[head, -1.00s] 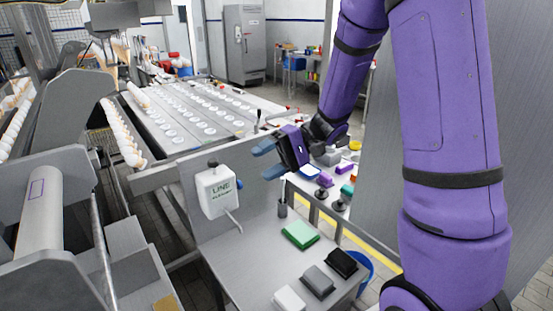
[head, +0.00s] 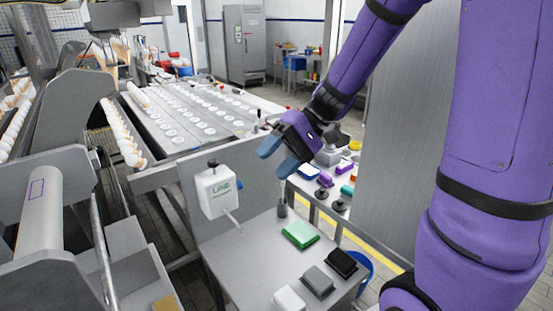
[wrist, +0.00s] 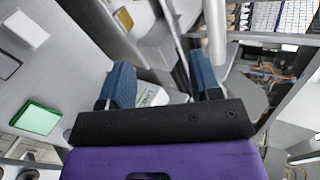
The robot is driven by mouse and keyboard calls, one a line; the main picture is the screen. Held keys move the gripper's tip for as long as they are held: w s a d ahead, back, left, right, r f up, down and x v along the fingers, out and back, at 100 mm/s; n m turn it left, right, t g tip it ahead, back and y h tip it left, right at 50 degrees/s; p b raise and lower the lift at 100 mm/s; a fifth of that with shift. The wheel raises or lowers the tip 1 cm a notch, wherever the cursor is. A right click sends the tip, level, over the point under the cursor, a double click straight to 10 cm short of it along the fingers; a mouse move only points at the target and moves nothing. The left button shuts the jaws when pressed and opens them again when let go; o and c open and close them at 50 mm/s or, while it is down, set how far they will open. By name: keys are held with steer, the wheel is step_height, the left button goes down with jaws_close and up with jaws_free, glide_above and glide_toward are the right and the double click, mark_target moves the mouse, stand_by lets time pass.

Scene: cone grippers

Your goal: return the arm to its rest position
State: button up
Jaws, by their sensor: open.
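My gripper (head: 279,154) is in the middle of the head view, in the air above the metal table (head: 245,262). Its two blue fingers are apart, with nothing between them. My purple arm runs from the right side of the picture to the gripper. In the wrist view, the blue fingers of my gripper (wrist: 162,88) also stand apart and empty. The white box with "LINE" on it (head: 216,192) is to the left of and below the gripper, apart from it.
On the table lie a green block (head: 300,235), a grey block (head: 318,280), a black block (head: 342,262) and a white block (head: 289,298). A side table with small coloured items (head: 324,179) stands behind. A grey panel (head: 392,150) stands close to my arm. Egg conveyors (head: 190,118) fill the left.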

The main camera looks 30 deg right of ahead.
stand_by(0.3)
steer(key=s+d+r+t+h, duration=0.3)
steer(key=s+r+h, duration=0.1)
steer(key=s, duration=0.3)
steer(key=s+d+r+t+h, duration=0.4)
steer(key=s+r+h, duration=0.1)
steer(key=s+h, duration=0.1)
steer(key=shift+s+r+h, duration=0.15)
steer(key=shift+s+h, duration=0.25)
steer(key=shift+h, duration=0.2)
